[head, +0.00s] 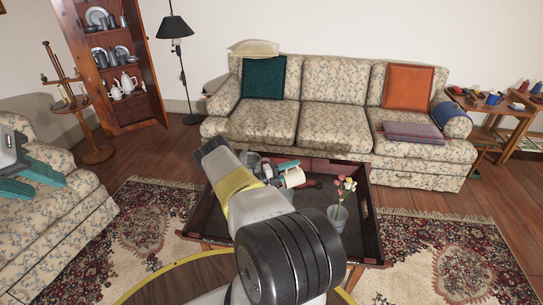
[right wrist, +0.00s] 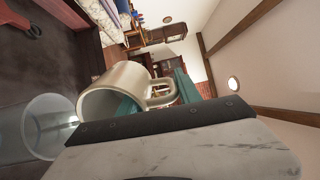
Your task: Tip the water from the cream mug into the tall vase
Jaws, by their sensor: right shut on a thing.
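The cream mug (head: 293,177) is held above the dark tray table, and it also shows in the right wrist view (right wrist: 103,84). It is tilted there, its mouth facing the lower left. My right gripper (head: 284,168) is shut on it; a teal finger shows at the mug's mouth, another near its handle. In the right wrist view the vase (right wrist: 45,128) is just beyond the mug's mouth. Any water is not clearly visible. My left gripper (head: 32,180) is empty, teal fingers apart, at the left edge.
The tray table (head: 376,218) has raised wooden edges. A floral sofa (head: 330,116) stands behind it, and another sofa (head: 50,220) is at the left. A side table (head: 492,112) with small items is at the far right. My right arm hides part of the table.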

